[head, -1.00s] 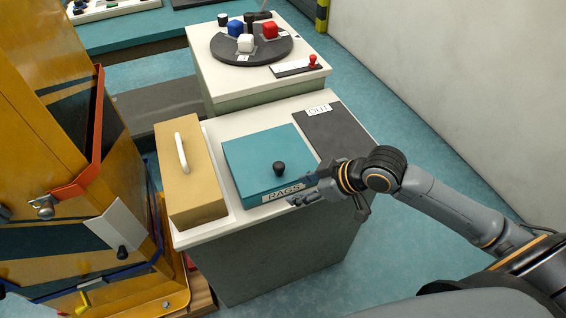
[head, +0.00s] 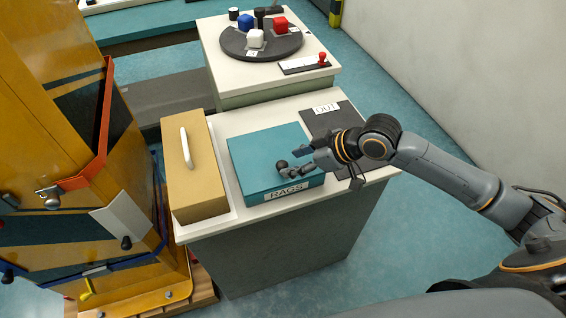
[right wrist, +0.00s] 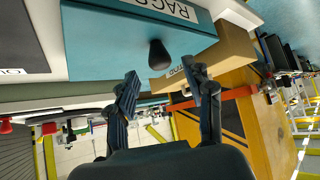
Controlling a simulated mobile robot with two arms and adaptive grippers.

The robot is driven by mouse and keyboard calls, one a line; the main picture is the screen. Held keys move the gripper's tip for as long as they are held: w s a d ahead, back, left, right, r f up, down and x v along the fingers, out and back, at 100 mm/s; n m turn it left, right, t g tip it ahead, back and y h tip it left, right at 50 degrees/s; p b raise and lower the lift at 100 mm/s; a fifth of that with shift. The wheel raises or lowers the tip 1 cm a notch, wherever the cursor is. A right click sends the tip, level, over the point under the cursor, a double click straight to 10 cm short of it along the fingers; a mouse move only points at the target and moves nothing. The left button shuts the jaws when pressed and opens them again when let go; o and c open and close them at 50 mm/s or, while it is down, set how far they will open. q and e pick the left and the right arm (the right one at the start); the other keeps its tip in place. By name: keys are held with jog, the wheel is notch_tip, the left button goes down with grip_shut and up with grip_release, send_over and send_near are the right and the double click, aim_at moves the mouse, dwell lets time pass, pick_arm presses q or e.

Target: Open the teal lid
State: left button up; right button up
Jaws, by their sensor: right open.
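The teal lid (head: 262,150) lies shut on a low box with a RAGS label on its front. Its black knob (head: 281,165) stands near the front edge of the lid. My right gripper (head: 289,162) is over the lid with its fingers at the knob, partly overlapping it in the head view. In the right wrist view the open fingers (right wrist: 168,85) point toward the knob (right wrist: 158,55), which appears just beyond the fingertips. No contact with the knob can be made out. My left gripper does not show.
A tan box with a white handle (head: 207,180) stands left of the teal box. A dark OUT mat (head: 325,120) lies to the right. Behind is a round turntable (head: 235,47) with coloured cubes. A yellow machine (head: 60,130) stands at left.

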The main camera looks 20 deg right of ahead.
aim_at(286, 165)
jog(key=x, duration=0.5)
jog(key=shift+w+f, duration=0.1)
grip_shut()
